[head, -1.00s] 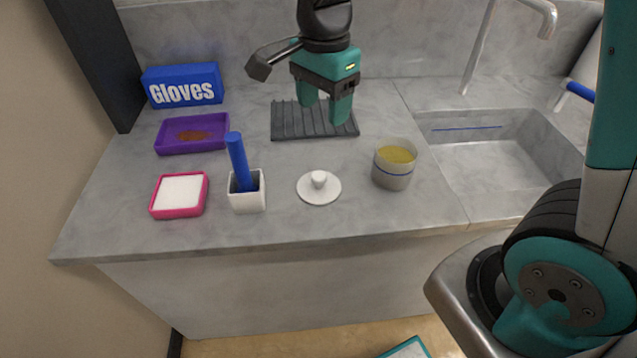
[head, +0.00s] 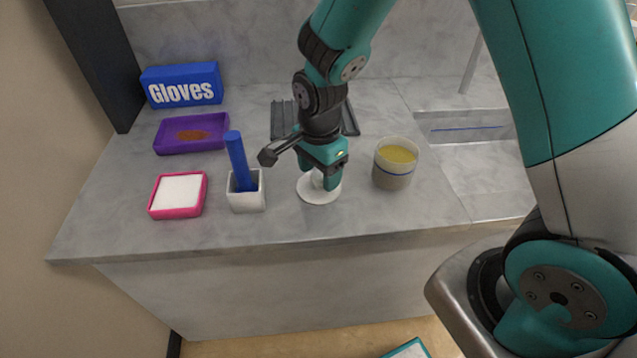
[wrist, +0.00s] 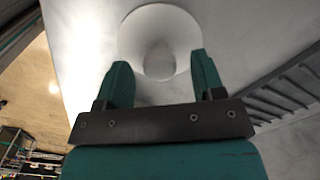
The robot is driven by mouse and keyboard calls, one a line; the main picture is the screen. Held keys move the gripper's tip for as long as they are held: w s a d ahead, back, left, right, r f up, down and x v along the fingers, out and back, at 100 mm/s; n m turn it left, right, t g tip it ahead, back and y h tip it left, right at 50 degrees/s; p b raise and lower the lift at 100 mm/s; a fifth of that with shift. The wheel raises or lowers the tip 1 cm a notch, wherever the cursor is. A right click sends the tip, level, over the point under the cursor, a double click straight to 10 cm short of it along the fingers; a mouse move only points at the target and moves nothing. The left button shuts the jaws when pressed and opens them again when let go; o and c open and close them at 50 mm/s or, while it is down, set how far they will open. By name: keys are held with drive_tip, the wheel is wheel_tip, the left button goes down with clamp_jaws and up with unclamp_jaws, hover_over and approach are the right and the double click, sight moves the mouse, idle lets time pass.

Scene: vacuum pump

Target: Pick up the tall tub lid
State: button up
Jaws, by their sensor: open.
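The tub lid (head: 318,196) is a white round disc with a knob, lying flat on the grey counter. It also shows in the wrist view (wrist: 140,38), with its knob (wrist: 159,62) roughly between my fingertips. My gripper (head: 318,181) is down over the lid, its fingers open on either side of the knob. In the wrist view the gripper (wrist: 160,75) is open and empty, with gaps between the fingers and the knob. In the head view the fingers partly hide the knob. The tall tub (head: 393,170), grey with yellow contents, stands to the right of the lid.
A white holder (head: 247,197) with a blue-handled tool (head: 238,160) stands left of the lid. Further left are a pink-rimmed white box (head: 178,194), a purple tray (head: 170,145) and a blue gloves box (head: 182,84). A dark ribbed rack (head: 284,118) lies behind; the sink (head: 465,150) is right.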

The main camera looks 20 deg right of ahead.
drive_tip(key=shift+f, duration=0.9)
drive_tip(key=c, duration=1)
drive_tip(key=shift+r, duration=0.1)
